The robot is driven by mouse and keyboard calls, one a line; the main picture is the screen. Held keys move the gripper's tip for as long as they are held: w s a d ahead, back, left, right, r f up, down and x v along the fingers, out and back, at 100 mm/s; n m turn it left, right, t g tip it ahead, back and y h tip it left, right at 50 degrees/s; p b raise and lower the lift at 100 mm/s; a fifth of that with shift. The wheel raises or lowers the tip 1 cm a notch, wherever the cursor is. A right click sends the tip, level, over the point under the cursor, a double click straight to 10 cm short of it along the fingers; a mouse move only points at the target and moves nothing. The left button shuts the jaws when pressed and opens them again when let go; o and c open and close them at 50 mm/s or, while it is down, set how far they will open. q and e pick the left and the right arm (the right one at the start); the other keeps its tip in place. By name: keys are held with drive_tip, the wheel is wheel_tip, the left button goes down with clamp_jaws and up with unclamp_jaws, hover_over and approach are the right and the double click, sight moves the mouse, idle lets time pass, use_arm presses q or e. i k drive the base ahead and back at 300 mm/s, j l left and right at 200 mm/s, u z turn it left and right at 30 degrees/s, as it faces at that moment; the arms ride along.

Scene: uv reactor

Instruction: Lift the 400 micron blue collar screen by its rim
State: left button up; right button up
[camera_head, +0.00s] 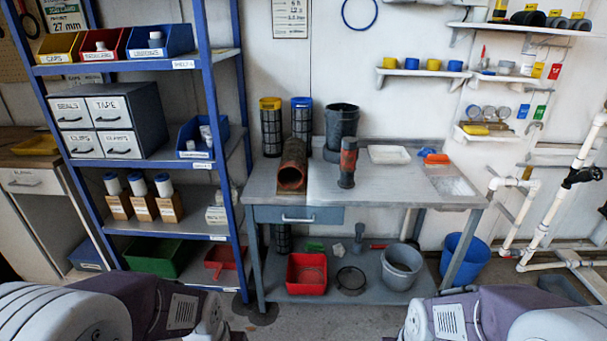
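The blue collar screen (302,119) is a dark mesh cylinder with a blue rim, upright at the back of the steel workbench (375,187). Its lower part is partly hidden behind a brown pipe piece (291,178). A similar screen with a yellow collar (271,130) stands just left of it, a small gap apart. I cannot read a micron marking on either. Only parts of my arms show at the bottom left and bottom right corners, well short of the bench. Neither gripper is in view.
A dark bucket-like vessel (341,125) stands right of the blue collar screen. A black and red cylinder (348,163) and a white tray (389,155) are on the bench. A blue-framed shelf (226,152) rises at left, white pipes (552,200) at right. Floor before the bench is clear.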

sight(302, 107)
drive_tip(key=i+j, duration=0.7)
drive_tip(key=i, duration=0.15)
